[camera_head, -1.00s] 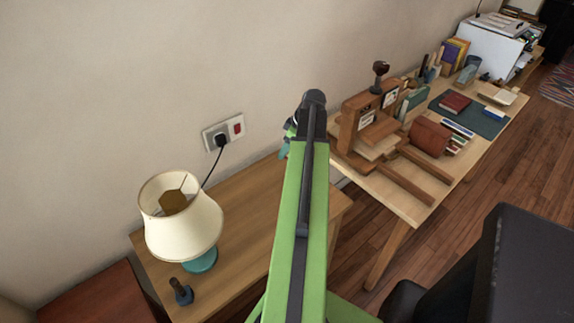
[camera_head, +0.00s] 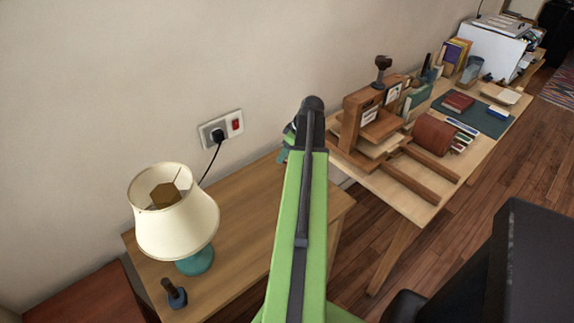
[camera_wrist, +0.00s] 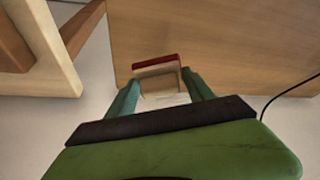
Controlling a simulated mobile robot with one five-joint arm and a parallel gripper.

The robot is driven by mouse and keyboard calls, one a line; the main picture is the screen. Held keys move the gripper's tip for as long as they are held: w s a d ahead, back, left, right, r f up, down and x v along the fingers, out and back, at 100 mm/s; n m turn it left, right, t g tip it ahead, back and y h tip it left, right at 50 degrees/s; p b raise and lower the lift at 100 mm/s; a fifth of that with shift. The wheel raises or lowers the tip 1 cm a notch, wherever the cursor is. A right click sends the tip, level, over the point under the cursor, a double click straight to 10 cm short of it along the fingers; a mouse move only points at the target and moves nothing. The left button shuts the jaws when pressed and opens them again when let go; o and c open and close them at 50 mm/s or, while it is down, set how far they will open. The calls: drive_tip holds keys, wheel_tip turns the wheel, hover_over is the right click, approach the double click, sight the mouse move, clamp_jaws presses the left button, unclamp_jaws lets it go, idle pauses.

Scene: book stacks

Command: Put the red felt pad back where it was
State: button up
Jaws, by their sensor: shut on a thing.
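In the wrist view, my gripper (camera_wrist: 160,92) has its teal fingers closed on a small block with a red top strip, which appears to be the red felt pad (camera_wrist: 156,60). Below the red strip the block is pale cream. It is held out over or close to a wooden table top; I cannot tell whether it touches. In the head view my green arm hides the held pad, and only a bit of teal gripper (camera_head: 287,146) shows beside the arm's end.
The side table (camera_head: 235,225) carries a cream lamp (camera_head: 175,213) and a dark upright handled tool (camera_head: 174,294). A workbench (camera_head: 400,200) to the right holds a wooden press (camera_head: 372,120), a brown roll (camera_head: 433,134) and books. A plugged-in cord (camera_head: 210,168) hangs from the wall socket.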

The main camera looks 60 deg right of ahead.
sight(285, 166)
drive_tip(key=shift+w+f, duration=0.1)
drive_tip(key=shift+w, duration=0.15)
wheel_tip(285, 166, down, 4)
drive_tip(key=b, duration=0.4)
drive_tip(key=shift+f, duration=0.2)
drive_tip(key=o, duration=1.2)
drive_tip(key=shift+r, duration=0.1)
drive_tip(key=shift+r, duration=0.1)
drive_tip(key=shift+r, duration=0.2)
drive_tip(key=p+v, duration=1.1)
drive_tip(key=shift+s+r, duration=0.25)
drive_tip(key=shift+r, duration=0.1)
